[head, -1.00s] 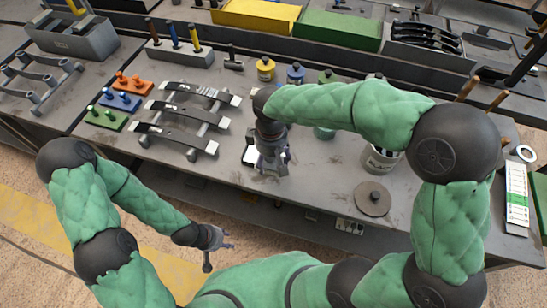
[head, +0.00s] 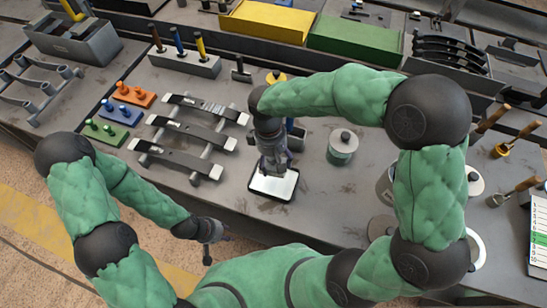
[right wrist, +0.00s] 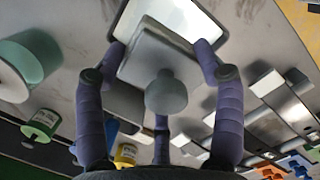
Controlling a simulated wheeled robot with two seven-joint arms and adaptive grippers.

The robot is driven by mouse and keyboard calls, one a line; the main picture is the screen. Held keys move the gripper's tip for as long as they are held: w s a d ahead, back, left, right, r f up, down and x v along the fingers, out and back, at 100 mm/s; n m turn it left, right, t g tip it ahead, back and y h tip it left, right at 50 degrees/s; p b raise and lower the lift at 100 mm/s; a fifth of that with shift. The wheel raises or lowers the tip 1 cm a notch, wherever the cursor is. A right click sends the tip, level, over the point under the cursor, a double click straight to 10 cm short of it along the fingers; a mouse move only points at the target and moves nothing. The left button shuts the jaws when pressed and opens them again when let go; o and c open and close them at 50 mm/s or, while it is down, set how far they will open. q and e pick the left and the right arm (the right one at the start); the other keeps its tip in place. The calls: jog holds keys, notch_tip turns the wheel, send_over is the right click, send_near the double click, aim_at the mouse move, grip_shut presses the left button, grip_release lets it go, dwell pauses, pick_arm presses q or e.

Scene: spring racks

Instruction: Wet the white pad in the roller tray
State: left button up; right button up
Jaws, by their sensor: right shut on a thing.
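My right gripper (head: 272,158) is over the black-rimmed tray (head: 290,191), at its far side in the head view. The tray's bright, pale surface (right wrist: 178,14) shows beyond the pad. I cannot tell whether the pad touches it. In the head view the gripper hides the pad. My left gripper (head: 215,240) is empty in front of the table edge, its fingers apart.
A rack with dark spring strips (head: 190,125) stands left of the tray. A green-banded jar (head: 342,147) stands to the right. A grey block with coloured handles (head: 185,64) and yellow (head: 268,20) and green (head: 355,38) bins are behind. Bare tabletop lies between tray and jar.

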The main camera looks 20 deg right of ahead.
jog(key=shift+s+f+b, duration=0.2)
jog(key=shift+f+b, duration=0.15)
jog(key=shift+f, duration=0.1)
jog(key=shift+w+f+b, duration=0.15)
jog(key=shift+f+b, duration=0.35)
jog(key=shift+f, duration=0.15)
notch_tip(320, 180, down, 3)
jog(key=b, duration=0.2)
jog(key=shift+f+b, duration=0.1)
jog(key=shift+b, duration=0.2)
jog(key=shift+f+b, duration=0.85)
jog(key=shift+f, duration=0.7)
jog(key=shift+f, duration=0.3)
jog(key=shift+r+p, duration=1.9)
jog(key=shift+r, duration=0.35)
